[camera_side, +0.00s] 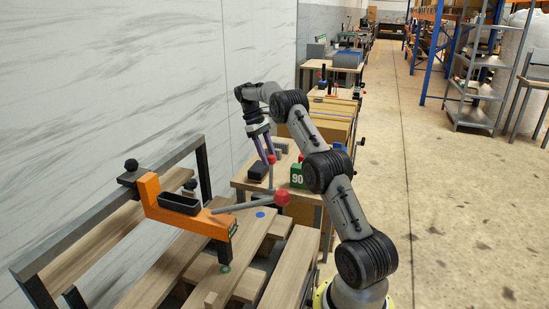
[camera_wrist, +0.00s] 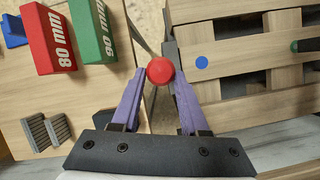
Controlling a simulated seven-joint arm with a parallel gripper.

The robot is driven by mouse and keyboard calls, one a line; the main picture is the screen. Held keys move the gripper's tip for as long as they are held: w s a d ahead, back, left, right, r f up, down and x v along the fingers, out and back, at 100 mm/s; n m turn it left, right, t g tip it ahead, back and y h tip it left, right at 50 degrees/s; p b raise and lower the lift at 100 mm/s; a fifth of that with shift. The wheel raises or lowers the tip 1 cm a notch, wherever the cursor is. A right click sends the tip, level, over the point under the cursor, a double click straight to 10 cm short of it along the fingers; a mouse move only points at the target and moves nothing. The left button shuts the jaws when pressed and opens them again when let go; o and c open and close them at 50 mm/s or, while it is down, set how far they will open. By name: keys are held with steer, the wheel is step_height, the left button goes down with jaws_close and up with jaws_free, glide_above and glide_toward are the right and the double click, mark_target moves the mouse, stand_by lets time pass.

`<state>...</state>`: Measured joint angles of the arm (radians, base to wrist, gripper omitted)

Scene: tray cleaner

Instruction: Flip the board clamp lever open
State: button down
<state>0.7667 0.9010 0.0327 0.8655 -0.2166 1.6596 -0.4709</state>
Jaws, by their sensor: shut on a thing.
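In the side view, an orange clamp frame (camera_side: 185,218) stands at the front left. A grey lever arm (camera_side: 242,207) runs right from it to a larger red hub (camera_side: 282,198). A thin grey rod rises near the hub to a small red ball knob (camera_side: 271,160). My gripper (camera_side: 268,155) points down at this knob. In the wrist view, the red knob (camera_wrist: 160,70) sits between the purple fingertips of my gripper (camera_wrist: 158,76), which is shut on it. The rod runs away behind the knob; its far end is hard to make out.
A red block (camera_wrist: 48,38) and a green block (camera_wrist: 92,30) stand on the wooden table beside the clamp. Grey ribbed pieces (camera_wrist: 48,131) lie lower left. A blue dot (camera_wrist: 202,62) marks the slatted wooden bench (camera_wrist: 225,65). A marble-patterned wall (camera_side: 110,80) bounds the left.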

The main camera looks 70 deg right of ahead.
steer(key=shift+w+a+f, duration=0.2)
steer(key=shift+w+f, duration=0.2)
steer(key=shift+w, duration=0.15)
steer(key=shift+f, duration=0.1)
steer(key=shift+c, duration=2.2)
jaws_free()
steer(key=shift+r, duration=0.2)
steer(key=shift+d+r, duration=0.1)
steer(key=shift+r, duration=0.05)
steer(key=s+a+r, duration=0.9)
steer(key=a+r, duration=0.1)
steer(key=r, duration=0.2)
steer(key=shift+s+a+r, duration=0.25)
steer(key=shift+r, duration=0.1)
